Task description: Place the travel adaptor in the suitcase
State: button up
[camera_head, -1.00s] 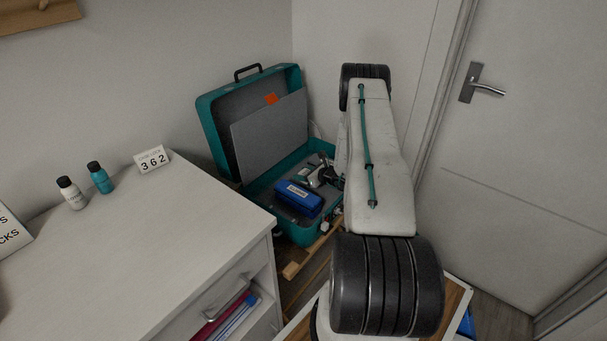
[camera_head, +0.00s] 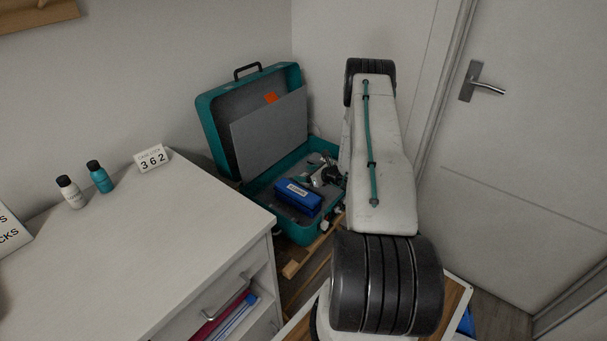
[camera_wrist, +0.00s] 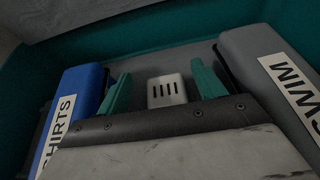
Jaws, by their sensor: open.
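The suitcase (camera_head: 216,129) is teal with a grey lining and stands open in the corner; its teal wall also shows in the wrist view (camera_wrist: 150,35). A small white block with dark slots, which looks like the travel adaptor (camera_wrist: 166,91), sits on the grey suitcase floor. My gripper (camera_wrist: 160,72) is inside the suitcase with its teal fingers open, one on each side of the adaptor and with gaps to it. In the head view my gripper (camera_head: 326,175) shows small over the suitcase, partly hidden by my arm. I cannot pick out the adaptor there.
A blue pouch marked SHIRTS (camera_wrist: 78,88) lies left of my fingers; a grey one marked SWIM (camera_wrist: 262,58) lies close on the right. A door (camera_head: 530,140) is right.

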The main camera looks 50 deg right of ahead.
jog(key=v, duration=0.5)
jog(key=shift+s+r, duration=0.1)
jog(key=shift+r, duration=0.15)
jog(key=w+a+r+n+g+y, duration=0.1)
jog(key=w+a+r+n+y, duration=0.25)
jog(key=a+r, duration=0.4)
jog(key=w+a+r+n+g+y, duration=0.1)
jog(key=w+a+r+n+y, duration=0.3)
jog(key=r, duration=0.6)
jog(key=s+a+r+n+g, duration=0.25)
jog(key=a+r+n, duration=0.25)
jog(key=a+r, duration=0.4)
jog(key=s+a+r+n+g, duration=0.25)
jog(key=a+r+n, duration=0.35)
jog(key=a, duration=0.5)
jog(key=s+a+r+n+g+h, duration=0.1)
jog(key=s+a+r+n+g, duration=0.2)
jog(key=s+a+r+n, duration=0.35)
jog(key=s+a+r+n+g+h, duration=0.1)
jog(key=s+a+r+n+g, duration=0.25)
jog(key=s+a, duration=0.45)
jog(key=s+d+r+n+t+h, duration=0.1)
jog(key=s+n+h, duration=0.5)
jog(key=s, duration=1.1)
jog(key=shift+d+r+n+h, duration=0.2)
jog(key=shift+r+n+h, duration=0.15)
jog(key=shift+r, duration=0.1)
jog(key=shift+t, duration=0.25)
